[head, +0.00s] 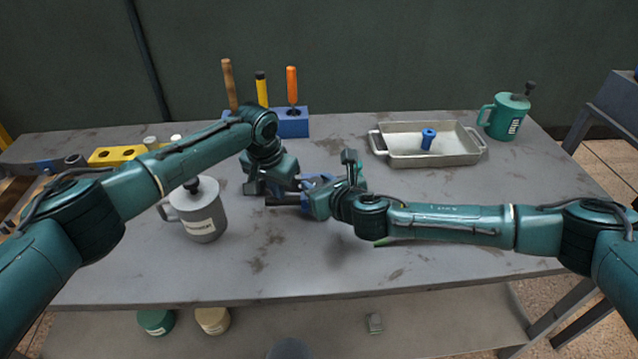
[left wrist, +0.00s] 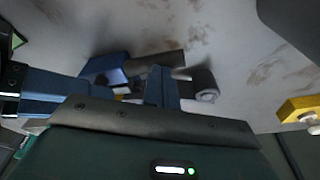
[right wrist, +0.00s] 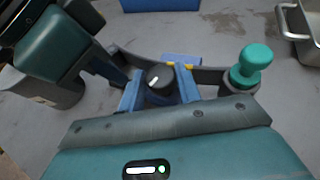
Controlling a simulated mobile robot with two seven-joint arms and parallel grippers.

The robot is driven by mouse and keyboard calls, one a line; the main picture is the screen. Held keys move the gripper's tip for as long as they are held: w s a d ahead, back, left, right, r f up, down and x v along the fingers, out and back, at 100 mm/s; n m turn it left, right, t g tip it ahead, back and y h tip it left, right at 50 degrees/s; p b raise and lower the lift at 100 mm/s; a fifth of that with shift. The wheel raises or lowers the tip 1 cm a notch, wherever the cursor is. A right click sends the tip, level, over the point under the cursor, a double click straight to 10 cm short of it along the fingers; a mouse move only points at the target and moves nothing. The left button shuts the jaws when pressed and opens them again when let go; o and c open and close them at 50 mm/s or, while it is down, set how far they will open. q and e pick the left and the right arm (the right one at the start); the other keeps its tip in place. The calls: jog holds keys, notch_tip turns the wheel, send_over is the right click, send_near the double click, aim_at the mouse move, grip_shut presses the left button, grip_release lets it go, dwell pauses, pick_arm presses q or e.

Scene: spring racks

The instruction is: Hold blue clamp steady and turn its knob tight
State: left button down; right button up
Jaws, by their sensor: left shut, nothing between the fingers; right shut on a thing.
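The blue clamp (head: 318,179) is on the table near the middle, mostly hidden by my grippers. In the right wrist view its blue body (right wrist: 182,59) shows behind a black round knob (right wrist: 160,80) with a white mark. My right gripper (head: 311,202) is shut on this knob, one finger at each side. My left gripper (head: 291,187) is shut and empty, close beside the clamp on its left. In the left wrist view a blue block (left wrist: 105,68) and a dark cylinder show past the fingers; whether they touch them I cannot tell.
A grey labelled mug (head: 201,215) stands left of the grippers. Behind are a blue tool rack (head: 292,125) with several handles and a yellow holed block (head: 117,155). A metal tray (head: 430,158) with a blue part and a green mug (head: 507,118) stand right.

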jog(key=shift+s+a+f+m+t+h, duration=0.1)
jog(key=shift+m+t+h, duration=0.1)
jog(key=shift+m+h, duration=0.3)
jog(key=shift+a+m+t+h, duration=0.1)
jog(key=shift+m+t+h, duration=0.1)
jog(key=shift+m+h, duration=1.1)
jog(key=shift+h, duration=0.3)
jog(key=o, duration=1)
jog(key=shift+c, duration=0.2)
jog(key=v, duration=1.2)
jog(key=shift+s, duration=0.1)
